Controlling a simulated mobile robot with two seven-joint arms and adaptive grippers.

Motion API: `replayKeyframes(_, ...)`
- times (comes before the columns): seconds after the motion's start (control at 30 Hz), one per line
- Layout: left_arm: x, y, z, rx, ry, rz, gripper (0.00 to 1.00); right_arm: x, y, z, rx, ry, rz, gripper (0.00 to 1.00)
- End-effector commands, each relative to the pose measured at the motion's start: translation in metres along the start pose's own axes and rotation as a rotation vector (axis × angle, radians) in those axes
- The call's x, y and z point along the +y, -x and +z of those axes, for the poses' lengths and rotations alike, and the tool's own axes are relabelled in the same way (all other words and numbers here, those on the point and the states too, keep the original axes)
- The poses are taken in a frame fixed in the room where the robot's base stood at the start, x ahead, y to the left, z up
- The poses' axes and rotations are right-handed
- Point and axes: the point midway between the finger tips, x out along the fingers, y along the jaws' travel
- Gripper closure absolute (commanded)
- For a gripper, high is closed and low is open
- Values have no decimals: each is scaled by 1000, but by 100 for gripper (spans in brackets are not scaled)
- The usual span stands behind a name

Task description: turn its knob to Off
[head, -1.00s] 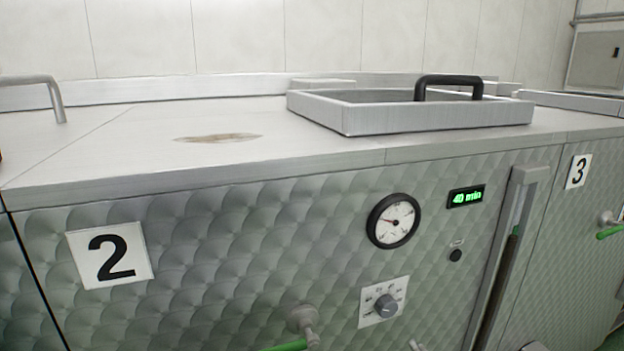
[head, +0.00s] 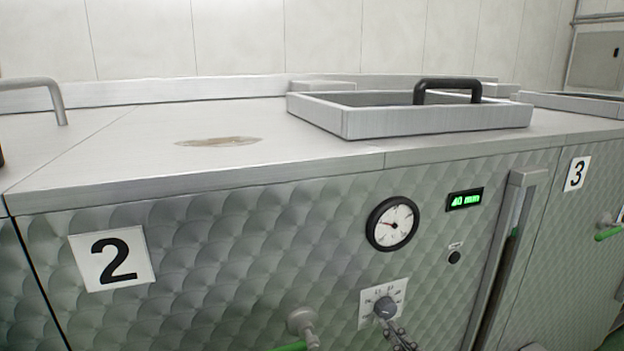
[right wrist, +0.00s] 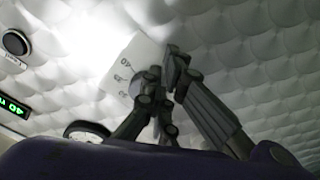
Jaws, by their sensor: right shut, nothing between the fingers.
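The knob (head: 385,307) is a dark grey dial on a white scale plate (head: 366,317) on the front of machine 2. In the head view my right gripper (head: 397,334) is at the bottom, just below the knob, with its fingertips close to it. In the right wrist view, the gripper (right wrist: 168,72) is shut with nothing in it, in front of the scale plate (right wrist: 118,85). The fingers largely hide the knob there, so I cannot tell whether they touch it or where its pointer stands. My left gripper is not in view.
Above the knob are a round gauge (head: 392,223), a green display (head: 465,199) reading 40 min and a small black button (head: 455,257). A green-handled valve (head: 302,324) juts out left of the knob. A vertical bar (head: 497,262) stands out to the right.

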Motion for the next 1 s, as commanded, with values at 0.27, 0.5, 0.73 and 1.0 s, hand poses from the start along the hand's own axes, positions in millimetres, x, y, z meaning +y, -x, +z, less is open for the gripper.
replayKeyframes(0.27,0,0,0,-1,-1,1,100,2,-7,0,2,2,3,100)
replayKeyframes(0.5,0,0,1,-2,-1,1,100,3,-8,-2,4,2,6,100)
replayKeyframes(0.73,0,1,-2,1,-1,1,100,5,-8,-4,7,2,8,100)
replayKeyframes(1.0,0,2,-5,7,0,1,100,6,-8,-5,8,3,9,100)
